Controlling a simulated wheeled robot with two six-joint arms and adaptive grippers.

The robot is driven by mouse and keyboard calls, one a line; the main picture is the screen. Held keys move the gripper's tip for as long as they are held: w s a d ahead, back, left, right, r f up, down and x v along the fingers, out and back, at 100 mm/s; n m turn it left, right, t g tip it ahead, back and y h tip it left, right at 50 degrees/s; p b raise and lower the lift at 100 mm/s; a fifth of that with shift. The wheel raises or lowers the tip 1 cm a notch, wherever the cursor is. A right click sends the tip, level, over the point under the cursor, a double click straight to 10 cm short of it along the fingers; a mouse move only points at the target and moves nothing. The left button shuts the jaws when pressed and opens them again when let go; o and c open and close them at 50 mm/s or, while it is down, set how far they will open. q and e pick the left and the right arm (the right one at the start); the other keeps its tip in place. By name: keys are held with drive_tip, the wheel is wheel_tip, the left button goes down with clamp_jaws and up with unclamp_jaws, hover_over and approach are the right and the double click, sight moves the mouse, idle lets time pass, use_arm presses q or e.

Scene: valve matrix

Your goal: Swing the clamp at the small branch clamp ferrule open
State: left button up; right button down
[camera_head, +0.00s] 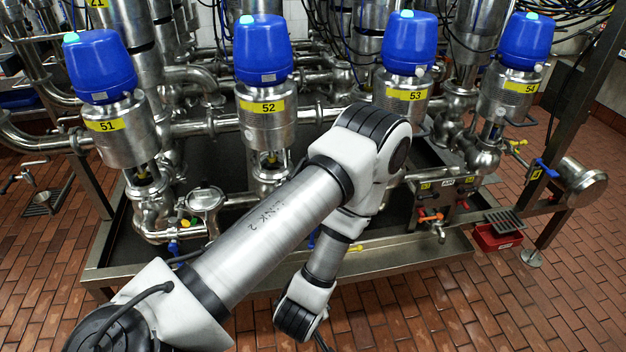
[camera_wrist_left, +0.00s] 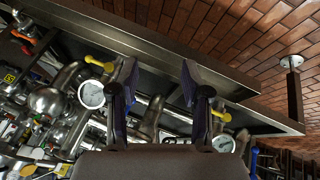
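My left gripper (camera_wrist_left: 158,72) is open in the left wrist view, its two dark fingers spread with nothing between the tips. Behind it run steel pipes (camera_wrist_left: 151,115) and the dark edge of the skid. A yellow handle-like part (camera_wrist_left: 99,64) shows left of the fingers, and another yellow part (camera_wrist_left: 221,113) shows to the right. I cannot tell which fitting is the small branch clamp ferrule or whether its clamp is open. In the head view my left arm crosses the middle and hides part of the pipework; its gripper fingers cannot be made out. My right gripper is not in view.
Blue-capped valves 51 (camera_head: 107,125), 52 (camera_head: 266,110), 53 (camera_head: 403,95) and 54 (camera_head: 510,92) stand behind my arm. White round gauges (camera_wrist_left: 91,94) (camera_wrist_left: 223,143) flank the fingers. A red bin (camera_head: 496,238) sits at right. The front brick floor (camera_head: 440,310) is clear.

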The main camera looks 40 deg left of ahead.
use_arm(q)
drive_tip(key=shift+f, duration=0.1)
drive_tip(key=c, duration=0.5)
drive_tip(key=s+a+n+g, duration=0.1)
drive_tip(key=s+a+g+y, duration=0.1)
drive_tip(key=s+a+n+y, duration=0.1)
drive_tip(key=shift+s+a+f+n+g, duration=0.1)
drive_tip(key=shift+a+f+n+g, duration=0.2)
drive_tip(key=shift+g, duration=0.1)
clamp_jaws()
drive_tip(key=w+r+n+t+h+p, duration=0.1)
drive_tip(key=w+r+n+h+p, duration=0.15)
drive_tip(key=w+r+n, duration=1.05)
drive_tip(key=w+r+n+t+h+p, duration=0.1)
drive_tip(key=w+r+n+h+p, duration=0.15)
drive_tip(key=w+r+n, duration=0.8)
drive_tip(key=w+a+f+m+b, duration=0.1)
drive_tip(key=w+f+m+b, duration=0.1)
drive_tip(key=w+f, duration=0.2)
drive_tip(key=shift+a+f+y, duration=0.15)
drive_tip(key=shift+f+y, duration=0.25)
drive_tip(key=shift+f, duration=0.3)
